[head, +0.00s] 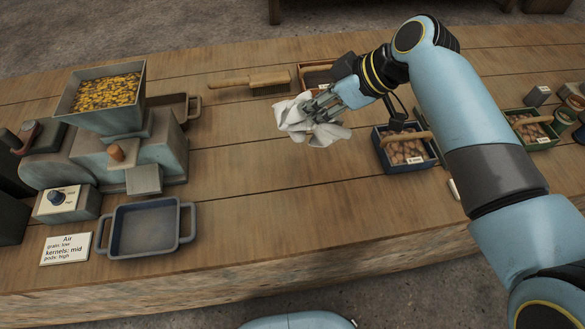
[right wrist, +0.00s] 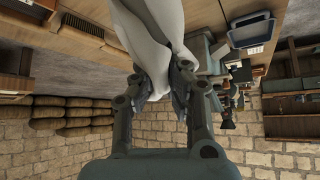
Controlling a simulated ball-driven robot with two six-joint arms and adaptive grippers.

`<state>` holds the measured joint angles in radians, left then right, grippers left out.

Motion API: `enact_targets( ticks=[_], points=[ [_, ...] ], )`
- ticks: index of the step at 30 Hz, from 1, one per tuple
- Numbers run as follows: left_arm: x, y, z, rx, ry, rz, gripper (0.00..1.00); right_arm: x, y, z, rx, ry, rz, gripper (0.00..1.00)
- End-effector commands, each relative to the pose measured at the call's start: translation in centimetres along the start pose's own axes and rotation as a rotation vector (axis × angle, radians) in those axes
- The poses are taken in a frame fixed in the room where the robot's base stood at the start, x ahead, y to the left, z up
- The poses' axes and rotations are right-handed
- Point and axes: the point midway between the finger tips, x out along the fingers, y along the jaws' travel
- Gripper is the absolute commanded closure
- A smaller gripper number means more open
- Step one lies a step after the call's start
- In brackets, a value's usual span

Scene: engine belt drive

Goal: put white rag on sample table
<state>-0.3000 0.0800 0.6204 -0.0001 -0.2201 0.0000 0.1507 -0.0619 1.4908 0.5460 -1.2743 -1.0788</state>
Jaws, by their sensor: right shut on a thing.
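The white rag (head: 297,120) is crumpled and hangs in my right gripper (head: 318,108) over the middle of the wooden table (head: 250,190) in the head view. The gripper is shut on the rag. In the right wrist view the rag (right wrist: 150,40) hangs between the two fingers of my right gripper (right wrist: 163,88). I cannot tell whether the rag touches the table top. My left gripper is not in view. Nothing in view is clearly marked as the sample table.
A machine with a hopper (head: 107,97) of yellow kernels stands at the left. A blue-grey tray (head: 148,228) and a label card (head: 66,248) lie in front. A wooden brush (head: 249,80) lies behind. Boxes of nuts (head: 405,150) stand at the right. The front middle is clear.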

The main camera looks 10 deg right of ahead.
Motion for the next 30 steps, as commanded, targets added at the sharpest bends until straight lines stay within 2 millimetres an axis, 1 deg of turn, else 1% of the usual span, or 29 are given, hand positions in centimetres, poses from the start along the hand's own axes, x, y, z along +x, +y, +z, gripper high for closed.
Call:
enact_targets(
  ticks=[1, 3, 6, 9, 30],
  points=[
    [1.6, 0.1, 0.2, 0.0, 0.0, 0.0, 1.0, 2.0, -0.2, 0.7, 0.002, -0.002, -0.004, 1.0],
    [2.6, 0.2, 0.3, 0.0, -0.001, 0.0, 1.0, 3.6, -0.3, 1.0, 0.002, -0.002, -0.003, 1.0],
    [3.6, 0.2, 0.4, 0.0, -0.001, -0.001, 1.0, 5.1, -0.5, 1.2, 0.002, -0.003, -0.002, 1.0],
    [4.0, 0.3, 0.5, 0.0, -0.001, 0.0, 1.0, 5.8, -0.5, 1.2, 0.001, -0.002, -0.001, 1.0],
    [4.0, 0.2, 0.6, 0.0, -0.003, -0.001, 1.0, 5.9, -0.4, 1.1, 0.0, -0.003, -0.001, 1.0]
  ],
)
